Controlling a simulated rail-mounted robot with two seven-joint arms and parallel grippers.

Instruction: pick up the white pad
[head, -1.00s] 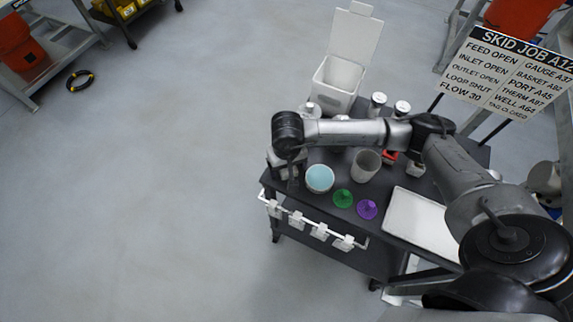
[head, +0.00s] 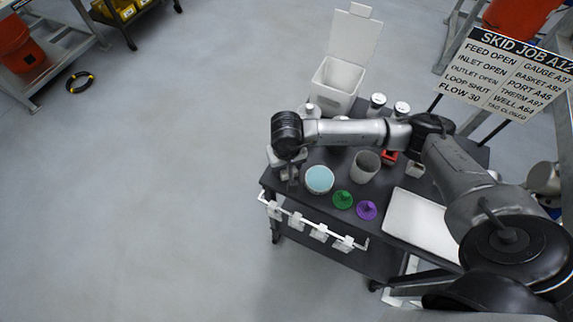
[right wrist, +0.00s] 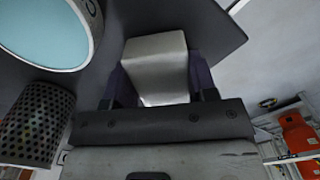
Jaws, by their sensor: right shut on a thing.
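The white pad (right wrist: 156,62) is a pale, smooth block between the two dark fingers of my right gripper (right wrist: 158,85) in the right wrist view. The fingers are shut on its sides. In the head view my right gripper (head: 290,178) is at the left end of the dark cart top, left of the white cup with pale blue contents (head: 319,179). There the wrist partly hides the gripper, and I cannot tell whether the pad touches the cart. My left gripper is in neither view.
The dark cart (head: 325,205) also carries a grey cup (head: 366,166), a green piece (head: 343,199), a purple piece (head: 367,210) and a white tray (head: 423,222). A white lidded bin (head: 337,82) stands behind. Clips hang on the front rail. Floor at left is mostly clear.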

